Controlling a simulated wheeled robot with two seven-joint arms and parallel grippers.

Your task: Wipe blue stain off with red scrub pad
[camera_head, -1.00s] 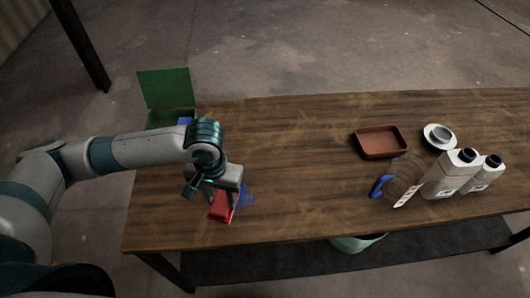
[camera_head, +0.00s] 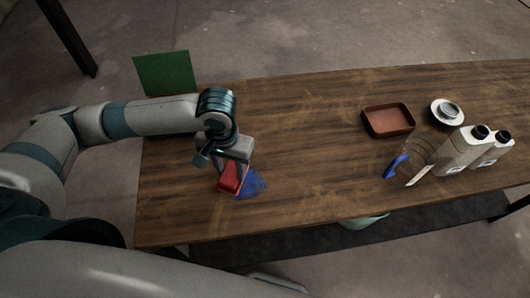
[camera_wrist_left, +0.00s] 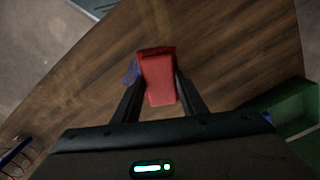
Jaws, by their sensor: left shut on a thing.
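The red scrub pad (camera_head: 230,179) is held between the fingers of my left gripper (camera_head: 230,170), low over the left part of the wooden table. In the left wrist view the pad (camera_wrist_left: 158,78) sits between both dark fingers of the gripper (camera_wrist_left: 160,88). The blue stain (camera_head: 252,184) lies on the tabletop just right of the pad. In the left wrist view a small part of the stain (camera_wrist_left: 131,72) shows beside the pad, the rest hidden. I cannot tell whether the pad touches the table. My right gripper is not in view.
A green open box (camera_head: 165,73) stands at the table's left back. The table's middle (camera_head: 310,140) is clear.

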